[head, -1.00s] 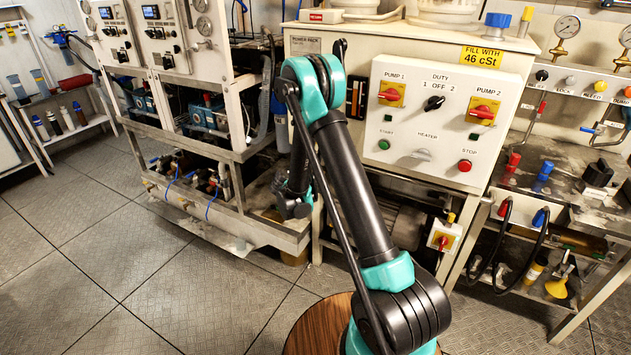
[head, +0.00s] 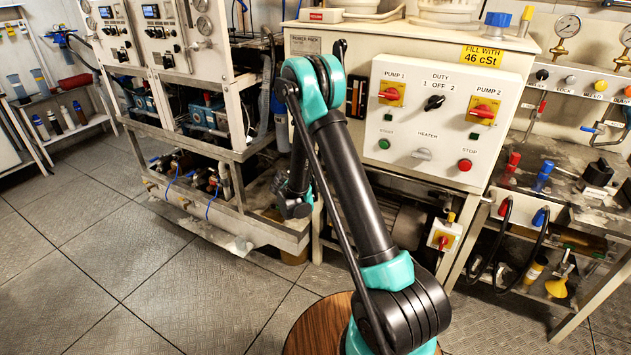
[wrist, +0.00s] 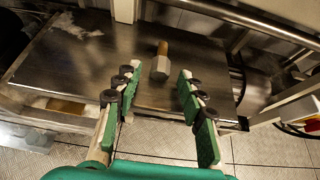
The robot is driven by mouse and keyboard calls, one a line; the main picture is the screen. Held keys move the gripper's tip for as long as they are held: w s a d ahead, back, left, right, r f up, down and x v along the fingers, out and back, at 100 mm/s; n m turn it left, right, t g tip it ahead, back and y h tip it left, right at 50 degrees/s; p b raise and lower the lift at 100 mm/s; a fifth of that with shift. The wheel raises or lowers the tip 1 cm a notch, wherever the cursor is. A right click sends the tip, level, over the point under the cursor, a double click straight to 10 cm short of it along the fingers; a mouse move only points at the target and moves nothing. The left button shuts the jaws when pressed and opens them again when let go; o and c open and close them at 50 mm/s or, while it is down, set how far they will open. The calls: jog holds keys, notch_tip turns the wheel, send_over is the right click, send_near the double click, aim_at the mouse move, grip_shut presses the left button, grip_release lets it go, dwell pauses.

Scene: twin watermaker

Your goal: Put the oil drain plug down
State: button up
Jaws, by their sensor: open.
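The oil drain plug (wrist: 161,66), a light hexagonal head with a brass-coloured shank, rests on a dark metal surface (wrist: 85,62) in the wrist view. My gripper (wrist: 160,80) is open, with its two green-padded fingers apart. The plug shows between and just beyond the fingertips, and I see no finger touching it. In the head view my gripper (head: 294,207) is small and dark, low by the left side of the power pack, and its jaws are not clear there. The plug cannot be made out in the head view.
The power pack (head: 335,50) with its pump control panel (head: 440,125) stands right of my gripper. The watermaker frame (head: 240,215) stands to the left. In the wrist view, a dark cylinder (wrist: 255,90) and pale frame bars (wrist: 250,18) lie right of the plug. Open floor lies at left.

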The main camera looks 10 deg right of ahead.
jog(key=v, duration=1.1)
jog(key=s+d+r+m+g+y, duration=0.1)
jog(key=s+d+r+m+g, duration=0.1)
jog(key=s+d+m, duration=0.5)
jog(key=s+d+r+m+g+y, duration=0.2)
jog(key=s+d+r+m, duration=0.15)
jog(key=s+m, duration=0.4)
jog(key=s+f+m+g+y, duration=0.1)
jog(key=s+m+y, duration=0.3)
jog(key=s+m, duration=1)
jog(key=s, duration=0.4)
jog(key=shift+s+d+f+g, duration=0.3)
jog(key=shift+s+d+g, duration=0.05)
jog(key=shift+g, duration=0.05)
